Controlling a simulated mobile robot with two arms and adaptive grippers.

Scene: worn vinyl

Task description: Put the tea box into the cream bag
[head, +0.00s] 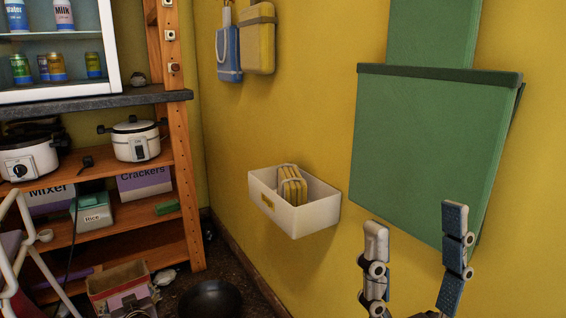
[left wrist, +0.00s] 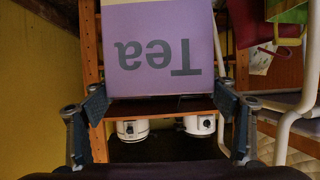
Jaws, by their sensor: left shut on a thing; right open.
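The tea box (left wrist: 155,50) is purple with a pale strip on top and the word "Tea", which reads upside down in the left wrist view. My left gripper (left wrist: 162,100) has a finger at each side of the box and is shut on it. Neither this gripper nor the box shows in the head view. The cream bag (head: 259,45) hangs on the yellow wall at the upper middle of the head view; its inside is hidden. My right gripper (head: 415,235) is open and empty at the lower right of the head view, well below and right of the bag.
A blue bag (head: 228,52) hangs close beside the cream bag, on its left. Below is a white wall bin (head: 310,217) holding a yellow striped thing. A green fold-down panel (head: 420,150) is on the right. Wooden shelves (head: 185,180) with cookers and boxes stand left.

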